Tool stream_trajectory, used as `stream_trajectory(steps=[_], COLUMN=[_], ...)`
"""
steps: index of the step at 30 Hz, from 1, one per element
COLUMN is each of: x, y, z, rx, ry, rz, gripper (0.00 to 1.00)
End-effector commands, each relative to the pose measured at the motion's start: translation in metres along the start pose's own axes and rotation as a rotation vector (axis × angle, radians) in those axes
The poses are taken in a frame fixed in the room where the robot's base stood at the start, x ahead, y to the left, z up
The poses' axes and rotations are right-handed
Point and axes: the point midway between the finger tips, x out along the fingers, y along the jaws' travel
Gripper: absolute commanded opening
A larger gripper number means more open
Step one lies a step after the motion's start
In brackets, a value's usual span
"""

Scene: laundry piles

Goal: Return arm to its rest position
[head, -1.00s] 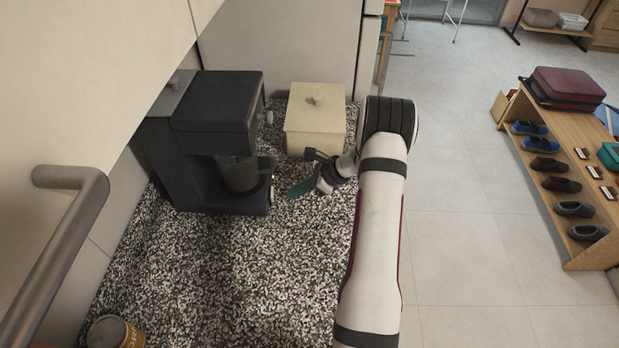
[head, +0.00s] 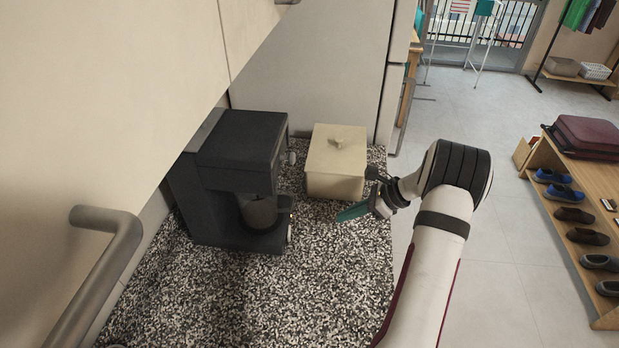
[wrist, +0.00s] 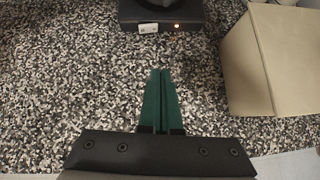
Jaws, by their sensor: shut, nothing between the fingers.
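My gripper (head: 352,212) is over the right part of the speckled counter, in front of the cream lidded box and to the right of the coffee machine. In the wrist view its green fingers (wrist: 158,100) lie side by side, shut with nothing between them. They point toward the coffee machine's base and are apart from it. My arm reaches in from the lower right of the head view.
A dark coffee machine (head: 240,180) with a glass jug stands on the speckled counter (head: 290,300). A cream lidded box (head: 336,165) stands behind my gripper. A cabinet handle (head: 105,270) juts out at left. Open floor (head: 510,250) and a shoe bench (head: 600,245) lie right.

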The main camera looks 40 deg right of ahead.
Motion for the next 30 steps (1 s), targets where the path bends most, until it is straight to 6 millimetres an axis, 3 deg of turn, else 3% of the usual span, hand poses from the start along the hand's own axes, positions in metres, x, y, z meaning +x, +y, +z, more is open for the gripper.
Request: stream_trajectory(steps=[2,4,5,7,8,10,13,15,18,19,23,30], x=[0.0,0.001,0.002,0.004,0.005,0.002,-0.012,-0.029,-0.051,-0.056,-0.069,-0.071], y=[0.001,0.009,0.017,0.052,0.074,0.136,0.236,0.303,0.366,0.378,0.403,0.406], z=[0.002,0.018,0.033,0.079,0.102,0.147,0.183,0.183,0.161,0.152,0.127,0.122], rx=[-0.005,-0.056,-0.102,-0.266,-0.358,-0.596,-0.969,-1.237,-1.55,-1.622,-1.815,-1.849], ry=[0.001,0.014,0.026,0.067,0.088,0.139,0.206,0.244,0.284,0.292,0.314,0.319], rz=[0.002,0.027,0.05,0.132,0.177,0.292,0.455,0.562,0.676,0.701,0.763,0.776], gripper=[0.0,0.0,0.0,0.0,0.0,0.0,0.0,0.0,0.0,0.0,0.0,0.0])
